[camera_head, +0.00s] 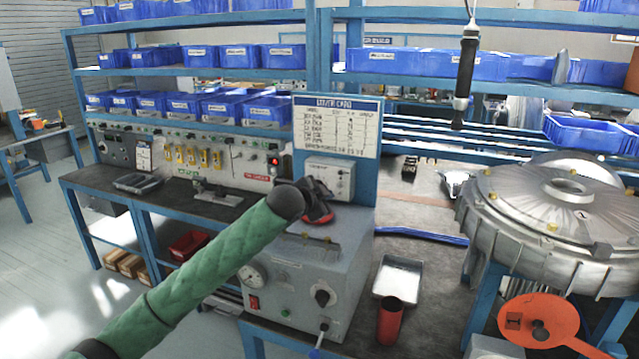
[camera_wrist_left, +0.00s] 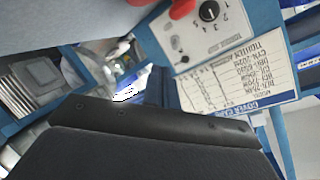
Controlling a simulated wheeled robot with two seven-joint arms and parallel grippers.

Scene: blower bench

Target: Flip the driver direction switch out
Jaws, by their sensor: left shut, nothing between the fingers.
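My left arm in its green sleeve reaches across the head view. Its dark left gripper (camera_head: 312,188) is in front of the white control box (camera_head: 330,176) on the blue post, partly merging with a red and black thing behind it. In the left wrist view the shut, empty fingers (camera_wrist_left: 157,88) point towards the box panel (camera_wrist_left: 195,25), which appears upside down with a black dial (camera_wrist_left: 209,11). A black power driver (camera_head: 465,65) hangs on a cord at the upper right, well apart from the gripper. I cannot make out a direction switch. My right gripper is not in view.
A grey machine box (camera_head: 300,270) with a gauge and knobs stands below the gripper. A cover card (camera_head: 338,125) is above the control box. A metal tray (camera_head: 398,278), a red cup (camera_head: 390,322) and a large blower housing (camera_head: 545,225) are to the right.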

